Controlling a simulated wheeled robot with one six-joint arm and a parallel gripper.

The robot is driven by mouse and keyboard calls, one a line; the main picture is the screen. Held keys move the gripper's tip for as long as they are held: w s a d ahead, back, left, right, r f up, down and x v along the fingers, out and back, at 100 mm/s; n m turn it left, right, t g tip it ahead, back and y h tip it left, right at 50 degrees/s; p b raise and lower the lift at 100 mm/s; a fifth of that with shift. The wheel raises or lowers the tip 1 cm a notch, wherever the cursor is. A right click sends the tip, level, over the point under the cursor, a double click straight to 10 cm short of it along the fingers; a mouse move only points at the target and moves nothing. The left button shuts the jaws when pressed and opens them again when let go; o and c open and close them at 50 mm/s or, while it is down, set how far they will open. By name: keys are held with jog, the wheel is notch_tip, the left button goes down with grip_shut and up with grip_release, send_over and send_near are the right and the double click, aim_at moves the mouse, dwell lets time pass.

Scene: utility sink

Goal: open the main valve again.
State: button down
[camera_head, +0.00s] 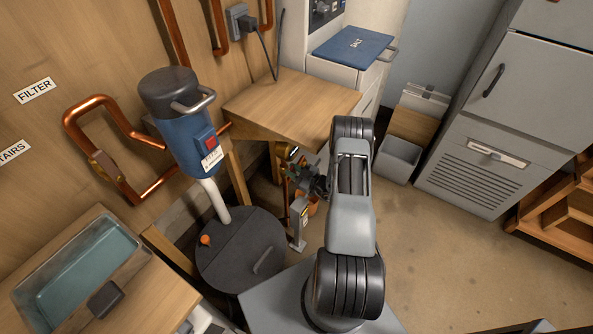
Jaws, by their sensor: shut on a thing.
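My gripper (298,172) reaches left from my arm to a small fitting below the front corner of the wooden table. It is shut on what looks like the handle of the main valve, at a short upright copper pipe (285,188). A small round brass-and-black part (291,153) sits just above the jaws. The handle itself is mostly hidden by the jaws and is too small to tell how far it is turned.
The dark lidded tank (242,250) and blue pump (187,125) are left. The wooden table (290,103) is behind.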

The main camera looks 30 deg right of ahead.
jog(key=shift+w+d, duration=0.1)
dwell(0.5)
jog(key=c, duration=1)
grip_release()
jog(key=shift+o, duration=0.2)
jog(key=v, duration=1.3)
jog(key=shift+s+d+p, duration=0.2)
jog(key=shift+s+p, duration=0.15)
jog(key=shift+p, duration=0.1)
